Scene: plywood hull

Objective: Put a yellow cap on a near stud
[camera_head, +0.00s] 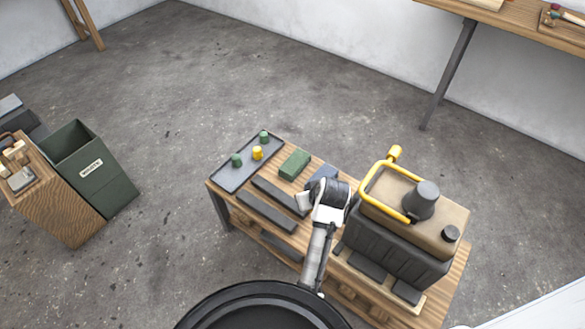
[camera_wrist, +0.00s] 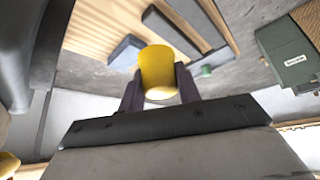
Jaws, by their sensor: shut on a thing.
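My gripper (camera_wrist: 158,88) is shut on a yellow cap (camera_wrist: 157,66), which sits between its two fingers in the wrist view. In the head view my gripper (camera_head: 304,201) is over the middle of the low wooden bench, left of the dark machine, and the held cap is hidden there. Another yellow cap (camera_head: 257,153) stands on the dark tray (camera_head: 233,178) at the bench's left end, between two green caps (camera_head: 237,160) (camera_head: 264,137). I cannot make out any bare stud in either view.
The bench (camera_head: 449,288) carries a dark machine with a tan top (camera_head: 440,230) and a yellow tube handle (camera_head: 376,180). A green block (camera_head: 295,165) and dark bars (camera_head: 266,212) lie between tray and machine. A green bin (camera_head: 110,185) stands left.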

